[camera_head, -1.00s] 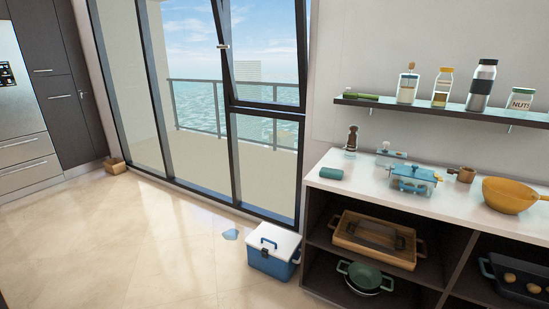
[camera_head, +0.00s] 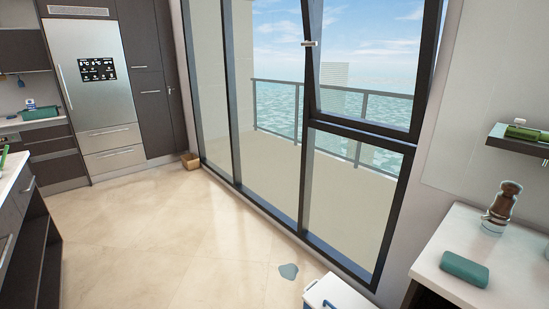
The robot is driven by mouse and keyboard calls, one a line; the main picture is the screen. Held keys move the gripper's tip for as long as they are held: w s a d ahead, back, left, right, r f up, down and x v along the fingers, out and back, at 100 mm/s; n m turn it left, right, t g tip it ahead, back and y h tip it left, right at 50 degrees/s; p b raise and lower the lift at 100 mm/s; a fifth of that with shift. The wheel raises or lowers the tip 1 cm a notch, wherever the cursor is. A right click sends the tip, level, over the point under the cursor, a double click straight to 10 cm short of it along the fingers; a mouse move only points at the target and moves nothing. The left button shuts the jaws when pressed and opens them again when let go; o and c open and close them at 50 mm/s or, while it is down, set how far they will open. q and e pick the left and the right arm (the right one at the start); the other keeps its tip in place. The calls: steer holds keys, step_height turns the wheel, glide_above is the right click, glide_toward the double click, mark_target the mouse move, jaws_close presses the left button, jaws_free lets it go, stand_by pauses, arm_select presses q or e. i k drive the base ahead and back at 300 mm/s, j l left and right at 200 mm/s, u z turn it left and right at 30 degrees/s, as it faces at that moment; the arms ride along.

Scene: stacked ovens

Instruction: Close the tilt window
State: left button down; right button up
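The tilt window (camera_head: 366,62) is the upper right pane of the tall dark-framed glazing. Its dark sash leans out of line with the frame, so it stands tilted open. Neither of my grippers is in view.
A counter (camera_head: 510,262) is at right, under a shelf (camera_head: 520,143). Another counter (camera_head: 12,172) is at left. The middle floor is clear.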

mark_target(433, 9)
steer(key=i+j, duration=0.25)
steer(key=i, duration=0.15)
steer(key=i+j+z, duration=0.1)
steer(key=i, duration=0.35)
steer(key=i+j, duration=0.4)
steer(key=l+z, duration=0.05)
